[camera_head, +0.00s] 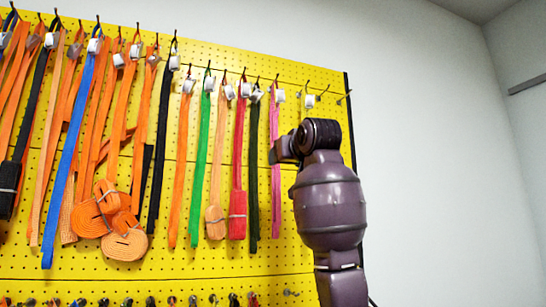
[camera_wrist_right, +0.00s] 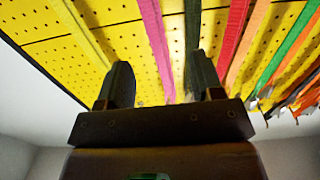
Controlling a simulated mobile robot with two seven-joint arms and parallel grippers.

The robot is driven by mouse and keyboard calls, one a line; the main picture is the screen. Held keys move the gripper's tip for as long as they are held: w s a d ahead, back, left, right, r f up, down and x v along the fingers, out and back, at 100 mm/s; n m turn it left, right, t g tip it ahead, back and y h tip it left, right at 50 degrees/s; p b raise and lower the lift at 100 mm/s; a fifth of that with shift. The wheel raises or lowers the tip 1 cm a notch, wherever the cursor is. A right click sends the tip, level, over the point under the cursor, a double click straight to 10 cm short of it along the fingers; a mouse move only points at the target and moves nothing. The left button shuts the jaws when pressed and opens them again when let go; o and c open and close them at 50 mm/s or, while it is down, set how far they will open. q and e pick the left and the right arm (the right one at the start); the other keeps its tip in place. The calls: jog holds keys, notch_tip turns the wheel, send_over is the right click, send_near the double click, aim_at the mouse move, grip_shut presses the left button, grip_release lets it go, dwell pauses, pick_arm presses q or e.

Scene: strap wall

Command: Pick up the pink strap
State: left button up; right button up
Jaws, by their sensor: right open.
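The pink strap (camera_head: 275,190) hangs from a hook near the right end of the yellow pegboard, with a pale buckle at its top. My right gripper (camera_head: 280,151) is at the strap's mid-height in the head view, and its tip overlaps part of the strap. In the right wrist view the gripper (camera_wrist_right: 160,82) is open, with its two dark fingers apart. The pink strap (camera_wrist_right: 157,45) there runs down into the gap between the fingers, with no visible grip on it. My left gripper is not in view.
A dark green strap (camera_head: 254,170) hangs just left of the pink one; in the wrist view it (camera_wrist_right: 192,30) runs by one finger. A red strap (camera_head: 238,150) hangs further left. A yellow strap (camera_wrist_right: 82,33) is on the other side. White wall (camera_head: 430,150) is bare at right.

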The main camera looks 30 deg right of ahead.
pick_arm(q)
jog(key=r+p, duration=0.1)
jog(key=p, duration=0.1)
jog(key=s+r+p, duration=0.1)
jog(key=p, duration=0.1)
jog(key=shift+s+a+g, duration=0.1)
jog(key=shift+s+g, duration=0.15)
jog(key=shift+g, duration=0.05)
pick_arm(e)
jog(key=w+d+r, duration=0.2)
jog(key=w+r, duration=0.1)
jog(key=w, duration=0.6)
jog(key=shift+w+d, duration=0.15)
jog(key=shift+d, duration=0.25)
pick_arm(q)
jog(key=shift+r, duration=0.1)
pick_arm(e)
jog(key=shift+r, duration=0.1)
jog(key=c, duration=1)
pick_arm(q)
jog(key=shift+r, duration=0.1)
pick_arm(e)
jog(key=shift+r, duration=0.1)
